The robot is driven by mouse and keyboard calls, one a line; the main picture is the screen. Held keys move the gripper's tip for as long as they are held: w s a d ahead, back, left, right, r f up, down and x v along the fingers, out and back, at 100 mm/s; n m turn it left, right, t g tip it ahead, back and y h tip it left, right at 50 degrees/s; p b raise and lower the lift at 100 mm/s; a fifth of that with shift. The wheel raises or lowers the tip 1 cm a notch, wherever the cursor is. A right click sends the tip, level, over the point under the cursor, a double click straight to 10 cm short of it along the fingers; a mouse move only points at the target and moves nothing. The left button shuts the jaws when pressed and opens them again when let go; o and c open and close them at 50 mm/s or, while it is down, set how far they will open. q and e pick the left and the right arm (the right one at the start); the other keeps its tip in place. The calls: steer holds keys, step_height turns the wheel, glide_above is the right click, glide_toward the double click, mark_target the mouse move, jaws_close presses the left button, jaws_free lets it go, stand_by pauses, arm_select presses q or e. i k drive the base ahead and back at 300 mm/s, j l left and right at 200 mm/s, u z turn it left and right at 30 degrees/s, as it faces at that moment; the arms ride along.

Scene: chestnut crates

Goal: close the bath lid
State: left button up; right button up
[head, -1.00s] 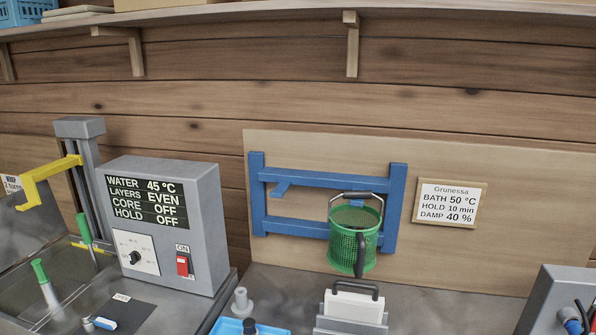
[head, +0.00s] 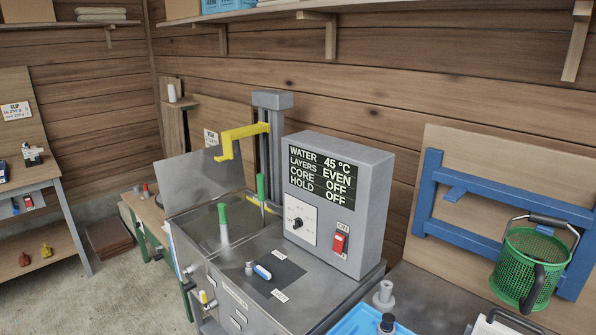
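The bath (head: 188,217) is a grey metal tank at the middle left of the head view. Its lid (head: 200,178) is a flat grey panel standing up, tilted, at the tank's far left edge, so the bath's top is open. Two green-handled tools (head: 223,222) stand in the bath opening. A yellow hook arm (head: 240,134) on a grey column (head: 272,120) reaches over the bath. Neither of my grippers shows in the head view.
A grey control box (head: 340,205) with a display and red switch stands right of the bath. A green basket (head: 528,265) hangs on a blue rack (head: 430,190) at right. A blue tray (head: 360,322) is at the bottom. Open floor (head: 115,290) lies at left.

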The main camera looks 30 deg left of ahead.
mark_target(185, 181)
steer(key=j, duration=0.75)
steer(key=k+j+z, duration=0.15)
steer(key=j, duration=0.55)
steer(key=j+z, duration=0.35)
steer(key=j, duration=1.75)
steer(key=j+z, duration=0.35)
steer(key=j, duration=1.8)
steer(key=i+j, duration=0.1)
steer(key=j, duration=0.45)
steer(key=i+j+z, duration=0.1)
steer(key=j, duration=0.45)
steer(key=j+z, duration=0.1)
steer(key=j, duration=0.5)
steer(key=i, duration=0.05)
